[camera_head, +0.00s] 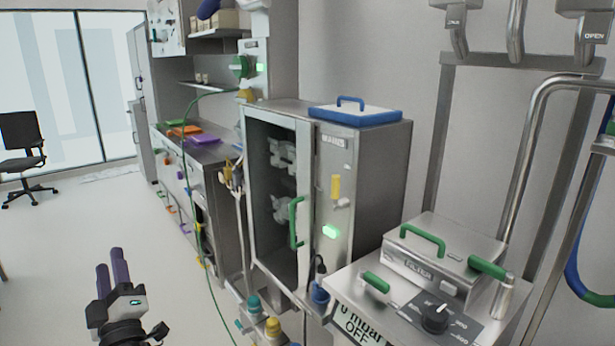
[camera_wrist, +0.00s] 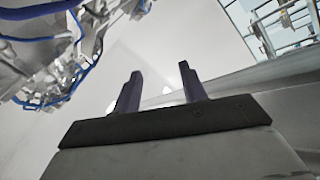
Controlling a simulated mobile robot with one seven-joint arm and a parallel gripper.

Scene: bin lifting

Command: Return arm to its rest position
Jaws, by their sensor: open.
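My gripper (camera_head: 113,268) is at the lower left in the head view, over the pale floor, with its two dark purple fingers pointing up. In the wrist view my gripper (camera_wrist: 160,88) has its fingers apart, with nothing between them. It touches nothing that I can see. Most of my arm is out of frame in the head view.
A steel cabinet (camera_head: 362,170) with a green handle stands right of centre. A filter unit (camera_head: 440,265) with a dial fills the lower right. A long counter (camera_head: 205,150) runs back along the wall. An office chair (camera_head: 22,150) stands far left. The floor (camera_head: 95,215) around my gripper is clear.

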